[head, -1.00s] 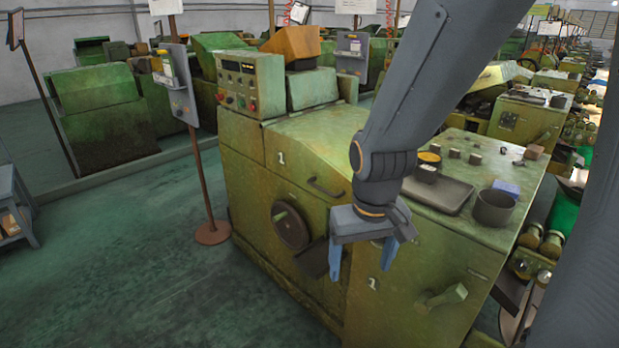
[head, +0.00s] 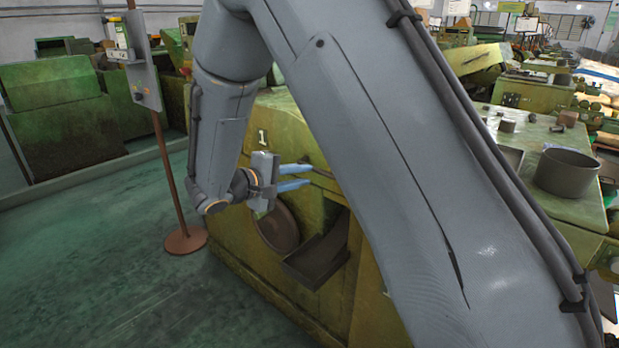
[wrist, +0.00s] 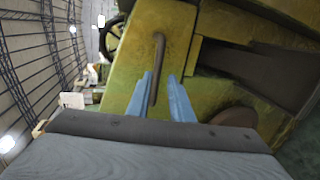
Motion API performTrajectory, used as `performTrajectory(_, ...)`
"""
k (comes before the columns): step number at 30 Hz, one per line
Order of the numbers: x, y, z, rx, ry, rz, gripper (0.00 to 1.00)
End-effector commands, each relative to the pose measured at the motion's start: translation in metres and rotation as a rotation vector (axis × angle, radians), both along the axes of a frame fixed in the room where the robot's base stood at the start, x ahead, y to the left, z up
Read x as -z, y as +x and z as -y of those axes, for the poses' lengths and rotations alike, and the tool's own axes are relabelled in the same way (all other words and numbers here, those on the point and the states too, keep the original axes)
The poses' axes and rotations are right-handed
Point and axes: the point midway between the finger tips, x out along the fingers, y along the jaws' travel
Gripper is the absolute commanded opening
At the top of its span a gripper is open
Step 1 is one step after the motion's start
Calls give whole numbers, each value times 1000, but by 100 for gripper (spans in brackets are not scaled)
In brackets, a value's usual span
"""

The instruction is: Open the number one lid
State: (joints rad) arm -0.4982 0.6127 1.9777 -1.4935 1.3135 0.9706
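The number one lid (head: 285,125) is a worn green panel marked with a white "1" on the machine. It looks closed, and my arm hides much of it in the head view. Its dark bar handle (wrist: 157,62) shows in the wrist view; in the head view it is mostly hidden by my fingers and arm. My gripper (head: 311,175) is turned sideways in front of the lid, with two blue fingers apart. In the wrist view my gripper (wrist: 160,76) has the lower part of the handle between its open fingers. I cannot tell whether they touch it.
A dark round wheel (head: 278,229) and a dark chute tray (head: 318,258) are below my gripper. A brown pole on a round base (head: 186,240) stands to the left. A dark pot (head: 567,171) sits on the bench top at right.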

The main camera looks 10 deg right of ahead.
Motion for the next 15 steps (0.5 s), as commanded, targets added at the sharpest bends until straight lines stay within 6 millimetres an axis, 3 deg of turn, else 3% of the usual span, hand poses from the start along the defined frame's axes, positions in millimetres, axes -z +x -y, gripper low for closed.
performTrajectory(5, 0, 16, -18, -47, -29, 56, 20)
performTrajectory(15, 8, 41, 14, -53, -29, 53, 20)
